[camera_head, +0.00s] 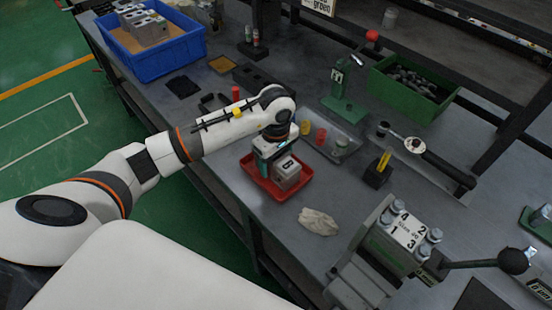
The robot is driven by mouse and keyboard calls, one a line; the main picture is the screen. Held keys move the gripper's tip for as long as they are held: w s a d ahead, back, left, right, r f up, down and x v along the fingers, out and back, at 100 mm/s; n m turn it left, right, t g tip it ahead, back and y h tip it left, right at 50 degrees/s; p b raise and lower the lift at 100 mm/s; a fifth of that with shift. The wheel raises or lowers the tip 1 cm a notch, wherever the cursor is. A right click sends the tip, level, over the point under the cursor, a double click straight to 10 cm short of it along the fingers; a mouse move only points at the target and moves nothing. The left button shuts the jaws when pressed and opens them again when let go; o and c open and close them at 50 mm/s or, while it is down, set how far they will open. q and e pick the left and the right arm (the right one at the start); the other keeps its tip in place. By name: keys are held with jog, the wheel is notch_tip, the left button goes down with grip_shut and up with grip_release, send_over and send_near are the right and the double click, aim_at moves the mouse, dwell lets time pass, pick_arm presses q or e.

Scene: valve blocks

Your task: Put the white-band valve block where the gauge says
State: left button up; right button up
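My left arm reaches in from the left, and my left gripper (273,160) points down at the red tray (257,186) near the table's front edge. A grey block (288,170) with a dark mark on a light face is at the gripper, over or in the tray. The fingertips are hidden, so I cannot tell whether they hold it. Several grey valve blocks (148,30) stand in the blue bin (158,68) at the back left. No white band can be made out on any block. A green device (343,100) with a red-knobbed lever stands behind; I cannot tell whether it is the gauge.
A green bin (410,98) of dark parts stands at the back right.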

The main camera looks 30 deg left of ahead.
pick_arm(q)
jog(key=shift+o, duration=0.3)
jog(key=shift+r, duration=0.1)
jog(key=shift+r, duration=0.2)
notch_tip(320, 180, up, 12)
jog(key=b, duration=0.1)
jog(key=shift+f+b, duration=0.15)
jog(key=shift+b, duration=0.25)
